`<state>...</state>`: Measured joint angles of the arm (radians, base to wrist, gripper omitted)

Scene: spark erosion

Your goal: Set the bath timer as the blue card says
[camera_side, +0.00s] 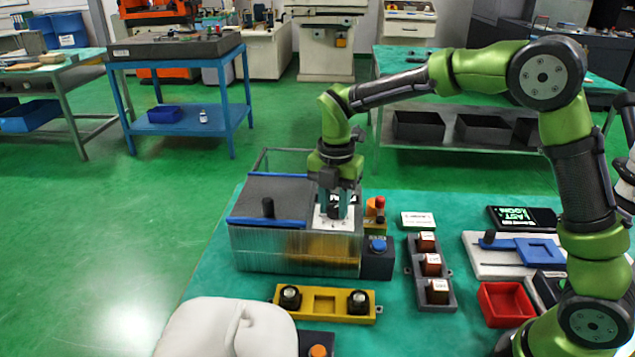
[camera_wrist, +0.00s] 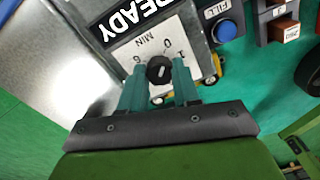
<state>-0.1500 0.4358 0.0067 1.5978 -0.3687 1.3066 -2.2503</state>
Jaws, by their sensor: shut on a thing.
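The bath timer is a black knob (camera_wrist: 160,70) on a white dial plate (camera_wrist: 150,45) marked MIN, with 0, 1 and what looks like 6 around it. In the side view the dial plate (camera_side: 334,222) is on top of the tank's right end, partly hidden by my gripper. My gripper (camera_wrist: 158,78) points down with its two teal fingers on either side of the knob, shut on it; it also shows in the side view (camera_side: 337,205). A pale line marks the knob, its exact reading too small to tell. I cannot make out a blue card in either view.
The clear tank (camera_side: 290,250) has a grey lid with a blue edge. A READY sign (camera_wrist: 140,15) and a blue FILL button (camera_wrist: 225,30) are beside the dial. A yellow fixture (camera_side: 325,303), a block rack (camera_side: 432,270) and a red tray (camera_side: 506,302) lie nearby.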

